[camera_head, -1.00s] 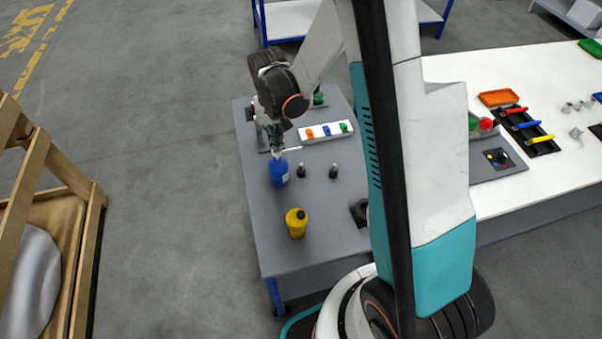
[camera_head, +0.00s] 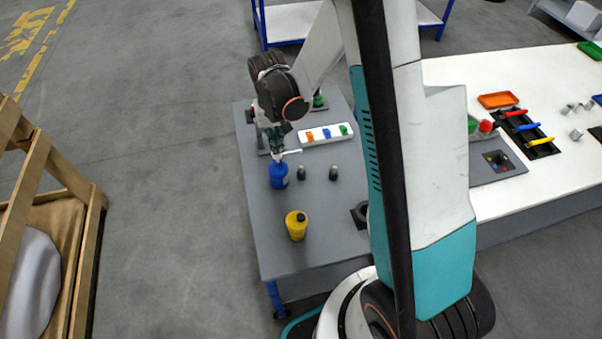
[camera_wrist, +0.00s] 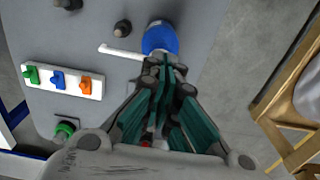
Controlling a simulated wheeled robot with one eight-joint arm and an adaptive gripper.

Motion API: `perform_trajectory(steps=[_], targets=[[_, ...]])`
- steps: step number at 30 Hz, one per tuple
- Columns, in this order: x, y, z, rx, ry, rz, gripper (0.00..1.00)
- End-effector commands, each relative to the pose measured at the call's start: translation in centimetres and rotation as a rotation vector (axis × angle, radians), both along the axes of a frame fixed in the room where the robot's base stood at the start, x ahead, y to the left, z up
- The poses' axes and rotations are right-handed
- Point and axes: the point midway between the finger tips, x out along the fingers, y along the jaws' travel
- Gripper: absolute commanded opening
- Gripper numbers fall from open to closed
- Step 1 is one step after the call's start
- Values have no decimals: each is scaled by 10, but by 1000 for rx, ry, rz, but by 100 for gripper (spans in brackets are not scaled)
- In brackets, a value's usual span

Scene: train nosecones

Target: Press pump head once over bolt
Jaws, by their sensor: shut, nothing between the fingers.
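The blue bottle (camera_head: 278,176) with a white pump head stands upright on the grey table. Its white spout (camera_head: 291,152) points right, toward the nearer of two small dark upright bolts (camera_head: 301,174); the other bolt (camera_head: 333,174) is farther right. My gripper (camera_head: 277,151) is shut and empty, pointing down directly over the pump head, and appears to touch it. In the wrist view the closed fingertips (camera_wrist: 164,66) cover the pump's top beside the blue bottle (camera_wrist: 160,38), and the spout (camera_wrist: 120,52) reaches left near a bolt (camera_wrist: 122,28).
A yellow bottle (camera_head: 296,225) stands in front of the blue one. A white strip (camera_head: 326,133) with orange, blue and green pieces lies behind. A dark ring-shaped part (camera_head: 359,213) is at the right. The white table at right holds coloured tools and an orange tray (camera_head: 497,100).

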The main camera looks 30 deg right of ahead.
Motion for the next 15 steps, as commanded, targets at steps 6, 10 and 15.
perform_trajectory(steps=[6,10,15], targets=[[0,0,0,0,0,0,0],[0,0,-1,0,0,0,0],[0,0,-6,0,0,0,0]])
